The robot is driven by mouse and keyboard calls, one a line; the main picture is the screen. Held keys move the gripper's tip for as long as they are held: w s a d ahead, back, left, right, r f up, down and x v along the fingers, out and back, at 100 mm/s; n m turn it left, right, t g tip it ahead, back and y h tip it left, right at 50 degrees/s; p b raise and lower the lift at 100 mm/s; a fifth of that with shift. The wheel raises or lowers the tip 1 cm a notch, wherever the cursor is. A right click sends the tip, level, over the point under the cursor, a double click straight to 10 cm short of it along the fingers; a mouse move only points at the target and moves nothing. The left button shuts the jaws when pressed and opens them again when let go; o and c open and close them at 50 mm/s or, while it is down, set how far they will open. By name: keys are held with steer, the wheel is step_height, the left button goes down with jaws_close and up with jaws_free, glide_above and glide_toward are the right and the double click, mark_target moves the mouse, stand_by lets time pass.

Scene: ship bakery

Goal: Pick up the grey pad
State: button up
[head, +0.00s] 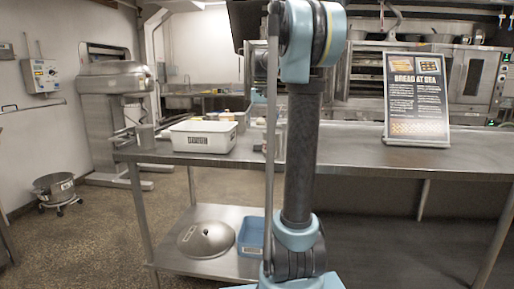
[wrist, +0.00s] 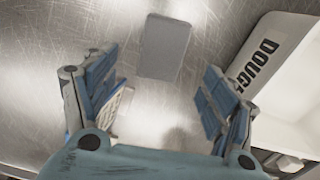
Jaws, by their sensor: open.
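The grey pad (wrist: 166,48) is a small flat rectangle with rounded corners on the steel tabletop. It is in the upper middle of the wrist view, beyond my fingertips. My gripper (wrist: 155,88) is open and empty, its two blue-padded fingers apart, with bare steel between them. The pad lies ahead of the gap between the fingers and is apart from both. I cannot make out the pad in the head view, and my arm hides part of the table there.
A white bin marked "DOUGH" (wrist: 259,48) stands close right of my gripper; it also shows in the head view (head: 203,138). A "Bread at Sea" sign (head: 416,98) stands on the steel table (head: 350,148) at right. The lower shelf holds a lid (head: 206,239) and blue tub (head: 251,237).

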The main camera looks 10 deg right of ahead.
mark_target(260, 141)
steer(key=shift+w+a+f, duration=0.1)
steer(key=shift+f, duration=1.75)
steer(key=shift+w+a+f, duration=0.1)
steer(key=shift+f, duration=1.75)
steer(key=c, duration=1)
